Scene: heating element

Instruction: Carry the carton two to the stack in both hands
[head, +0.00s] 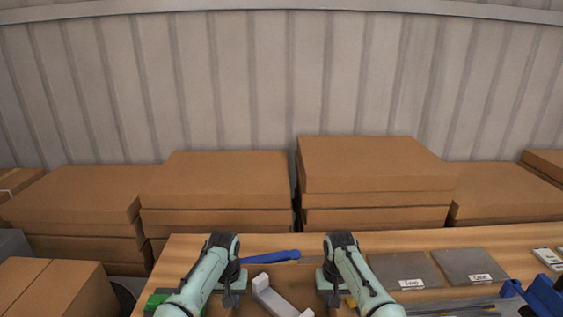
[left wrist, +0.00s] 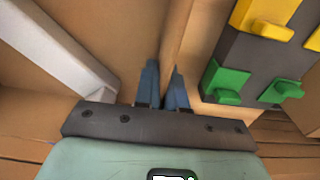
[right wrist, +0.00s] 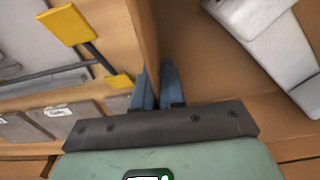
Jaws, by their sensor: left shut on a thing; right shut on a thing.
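An open carton (left wrist: 130,28) sits between my two grippers, low in the head view. Its floor and side walls show in the wrist views, and a pale grey bent part (head: 272,296) lies inside it. My left gripper (left wrist: 164,80) is shut on one side wall. My right gripper (right wrist: 157,82) is shut on the opposite wall (right wrist: 144,30). The carton's near side is cut off in the head view. Stacks of flat brown cartons stand beyond the table, including a centre-left stack (head: 215,180) and a taller one right of centre (head: 370,165). No label marks carton two.
A wooden table (head: 460,240) lies in front of the stacks. A blue-handled tool (head: 270,257) lies beyond the carton. Grey labelled plates (head: 405,270) lie to the right. Green and yellow pieces (left wrist: 225,83) are close outside my left gripper. A closed box (head: 50,288) stands at left.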

